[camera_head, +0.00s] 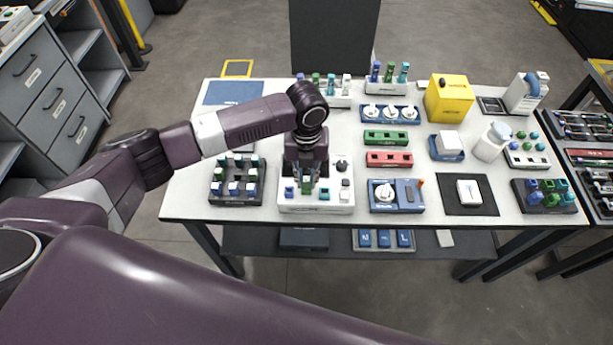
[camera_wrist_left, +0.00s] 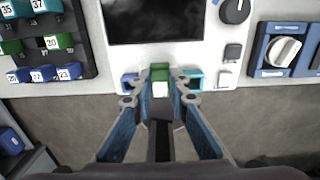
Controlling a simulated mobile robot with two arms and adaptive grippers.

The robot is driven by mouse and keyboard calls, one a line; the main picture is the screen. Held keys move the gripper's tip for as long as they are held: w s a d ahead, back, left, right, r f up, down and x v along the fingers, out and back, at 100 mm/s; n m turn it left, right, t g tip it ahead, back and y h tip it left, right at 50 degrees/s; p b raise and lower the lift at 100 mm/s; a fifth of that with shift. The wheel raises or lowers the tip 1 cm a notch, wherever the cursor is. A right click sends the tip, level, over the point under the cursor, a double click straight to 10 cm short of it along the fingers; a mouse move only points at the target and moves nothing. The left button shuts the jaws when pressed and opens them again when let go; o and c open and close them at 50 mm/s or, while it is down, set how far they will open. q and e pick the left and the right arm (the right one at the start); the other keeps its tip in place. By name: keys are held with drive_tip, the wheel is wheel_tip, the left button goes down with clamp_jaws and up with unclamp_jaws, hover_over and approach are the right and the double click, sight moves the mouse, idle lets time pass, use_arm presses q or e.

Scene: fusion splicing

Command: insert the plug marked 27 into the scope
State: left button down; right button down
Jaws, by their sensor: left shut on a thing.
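The scope (camera_head: 333,208) is a white box on the table's front edge. The left wrist view shows its white face (camera_wrist_left: 216,50), dark screen (camera_wrist_left: 155,20) and black knob (camera_wrist_left: 235,10). My left gripper (camera_head: 307,183) points down over the scope's front edge. In the left wrist view my left gripper (camera_wrist_left: 161,90) is shut on a green plug (camera_wrist_left: 160,72) with a white face; its number is not readable. The green plug stands between a blue piece (camera_wrist_left: 130,82) and a teal piece (camera_wrist_left: 194,78) on the scope's front. Whether it is seated is hidden.
A dark rack (camera_head: 237,200) of numbered plugs stands left of the scope. A blue unit with a white dial (camera_head: 411,195) stands close on the right. Red (camera_head: 390,159) and green (camera_head: 386,138) blocks lie behind it. My right gripper is out of view.

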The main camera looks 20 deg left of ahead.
use_arm(q)
drive_tip(key=shift+f+p, duration=0.1)
drive_tip(key=shift+p, duration=0.2)
idle(0.4)
drive_tip(key=c, duration=1.8)
unclamp_jaws()
drive_tip(key=shift+o, duration=0.2)
wheel_tip(320, 180, up, 6)
drive_tip(key=p, duration=0.6)
